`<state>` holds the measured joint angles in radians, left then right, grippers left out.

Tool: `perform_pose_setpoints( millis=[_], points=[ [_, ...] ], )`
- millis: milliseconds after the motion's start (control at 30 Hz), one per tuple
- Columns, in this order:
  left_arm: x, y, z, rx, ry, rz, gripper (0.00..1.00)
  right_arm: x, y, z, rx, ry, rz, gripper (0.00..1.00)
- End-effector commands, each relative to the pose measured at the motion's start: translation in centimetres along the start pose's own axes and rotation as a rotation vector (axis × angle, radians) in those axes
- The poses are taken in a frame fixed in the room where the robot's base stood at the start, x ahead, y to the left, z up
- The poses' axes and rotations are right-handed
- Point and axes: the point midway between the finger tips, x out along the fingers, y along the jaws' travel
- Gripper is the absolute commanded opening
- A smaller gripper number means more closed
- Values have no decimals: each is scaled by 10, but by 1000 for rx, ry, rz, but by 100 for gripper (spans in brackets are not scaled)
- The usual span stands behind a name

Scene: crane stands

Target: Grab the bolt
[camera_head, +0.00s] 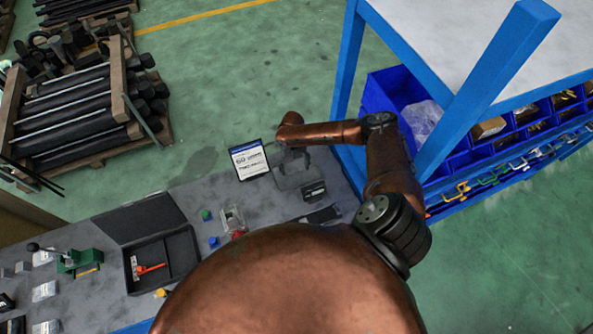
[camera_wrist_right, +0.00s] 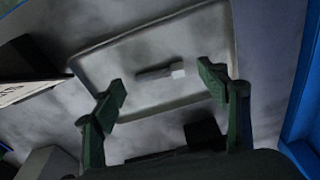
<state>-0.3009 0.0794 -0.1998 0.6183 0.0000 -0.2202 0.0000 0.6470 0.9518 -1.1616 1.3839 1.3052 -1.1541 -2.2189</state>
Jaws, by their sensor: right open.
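The bolt (camera_wrist_right: 160,72) is a small piece with a dark shank and a lighter head, lying in a shallow grey tray (camera_wrist_right: 110,62) in the right wrist view. My right gripper (camera_wrist_right: 162,85) is open. Its two dark green fingers show either side of the bolt, on the near side, and nothing is between them. In the head view my right arm reaches over the grey tray (camera_head: 300,178) on the bench; the bolt and the fingers cannot be made out there. My left gripper is not in view.
A sign (camera_head: 250,160) stands just left of the tray. A black item (camera_head: 313,191) lies in front of it. A blue-framed rack (camera_head: 345,70) with blue bins stands to the right. A black case (camera_head: 150,264) and small parts occupy the bench further left.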

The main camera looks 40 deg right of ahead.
Motion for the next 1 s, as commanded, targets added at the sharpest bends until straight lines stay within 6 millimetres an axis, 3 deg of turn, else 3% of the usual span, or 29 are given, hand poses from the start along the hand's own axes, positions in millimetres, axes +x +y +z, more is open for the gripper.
perform_pose_setpoints(
  millis=[333,1000],
  points=[
    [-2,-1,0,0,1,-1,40,9,0,0,-1,0,-1,67],
    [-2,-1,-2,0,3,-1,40,8,0,0,-1,-1,0,22]
  ],
)
